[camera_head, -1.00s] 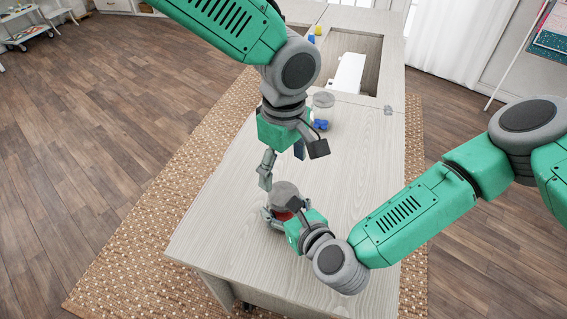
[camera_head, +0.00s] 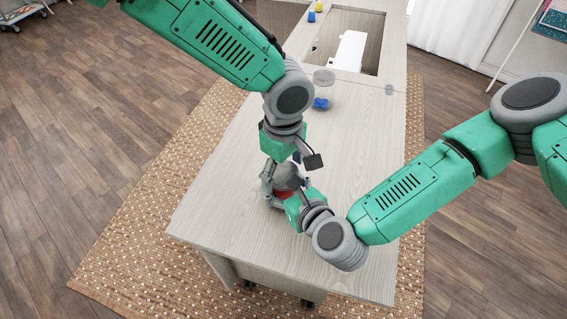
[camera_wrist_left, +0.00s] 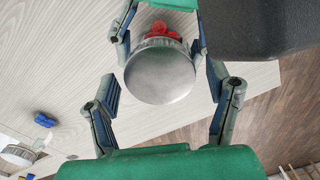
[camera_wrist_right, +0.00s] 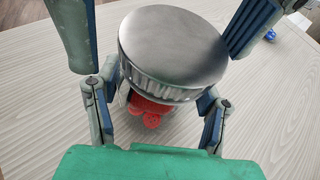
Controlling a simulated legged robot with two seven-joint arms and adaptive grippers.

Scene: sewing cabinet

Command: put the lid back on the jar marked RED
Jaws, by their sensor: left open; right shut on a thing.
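A clear jar with red contents (camera_wrist_right: 152,112) stands near the front of the cabinet top. A round silver lid (camera_wrist_right: 172,50) sits level over its mouth; I cannot tell whether it is fully seated. No lettering on the jar is readable. My right gripper (camera_wrist_right: 160,105) is shut on the jar, with a finger on each side below the lid. My left gripper (camera_wrist_left: 165,105) is open and empty, pointing down over the lid, which also shows in the left wrist view (camera_wrist_left: 160,75). Its fingers are spread wider than the lid, one on either side.
A blue item (camera_head: 311,16) and a yellow item (camera_head: 318,7) stand at the back. The cabinet top (camera_head: 350,150) right of the jars is clear.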

